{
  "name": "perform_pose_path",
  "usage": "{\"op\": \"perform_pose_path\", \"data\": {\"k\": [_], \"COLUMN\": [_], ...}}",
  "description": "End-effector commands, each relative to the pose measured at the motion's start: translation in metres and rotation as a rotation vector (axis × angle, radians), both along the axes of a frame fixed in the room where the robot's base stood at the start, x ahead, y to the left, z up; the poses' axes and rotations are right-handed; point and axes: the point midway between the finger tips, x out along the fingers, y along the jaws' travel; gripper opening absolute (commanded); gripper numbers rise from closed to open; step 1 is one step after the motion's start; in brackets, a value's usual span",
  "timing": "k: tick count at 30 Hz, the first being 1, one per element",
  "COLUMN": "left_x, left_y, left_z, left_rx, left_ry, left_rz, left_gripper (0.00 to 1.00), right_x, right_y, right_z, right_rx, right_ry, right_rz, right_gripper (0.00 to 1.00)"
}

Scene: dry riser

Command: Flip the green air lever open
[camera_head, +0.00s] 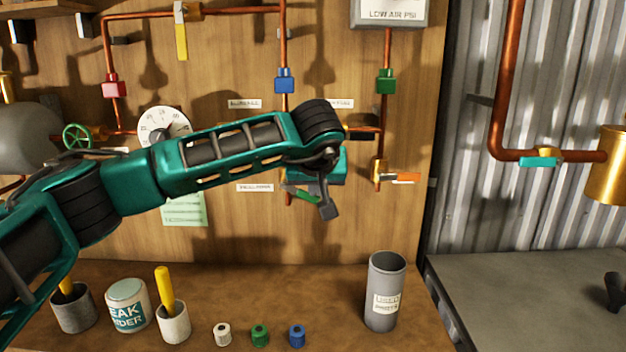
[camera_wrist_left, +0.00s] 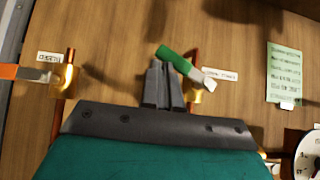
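The green air lever (camera_head: 300,193) shows in part beside my left gripper in the head view. In the left wrist view, the green-sleeved lever (camera_wrist_left: 178,62) slants down to the right, its bare metal end by a brass valve (camera_wrist_left: 195,95). My left gripper (camera_head: 327,208) is in front of the wooden panel, and my arm hides part of the valve. In the left wrist view, the fingers (camera_wrist_left: 162,78) are close together, with their tips right beside the lever's green end. I cannot tell whether they touch it. My right gripper is not in view.
An orange lever (camera_head: 404,178) sits on the copper pipe to the right, and a teal lever (camera_head: 540,161) farther right. The bench below holds a grey canister (camera_head: 385,295), a white tub (camera_head: 127,305) and several small caps (camera_head: 260,335). A dial (camera_head: 162,128) is on the panel.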

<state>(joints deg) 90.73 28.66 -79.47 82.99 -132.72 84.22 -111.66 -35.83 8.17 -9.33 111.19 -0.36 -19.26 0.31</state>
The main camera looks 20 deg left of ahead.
Motion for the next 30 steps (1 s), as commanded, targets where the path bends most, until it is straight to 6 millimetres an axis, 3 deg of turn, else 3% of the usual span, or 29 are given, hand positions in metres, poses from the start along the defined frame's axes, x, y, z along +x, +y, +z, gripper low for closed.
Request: {"op": "perform_pose_path", "data": {"k": [5,9,22,30], "left_x": [0.0,0.0,-0.002,-0.004], "left_y": [-0.001,-0.002,0.007,0.014], "left_z": [-0.011,-0.018,-0.041,-0.051], "left_rx": [0.001,0.141,0.132,0.344], "left_ry": [0.002,0.039,0.039,0.099], "left_rz": [0.0,-0.001,0.002,0.002], "left_gripper": [0.0,0.0,0.0,0.0], "right_x": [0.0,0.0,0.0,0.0], "right_y": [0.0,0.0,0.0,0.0], "right_z": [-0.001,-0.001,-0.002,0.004], "right_rx": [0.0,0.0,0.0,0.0], "right_ry": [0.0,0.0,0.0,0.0], "right_rz": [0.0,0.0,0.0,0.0], "right_gripper": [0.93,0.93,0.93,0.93]}}
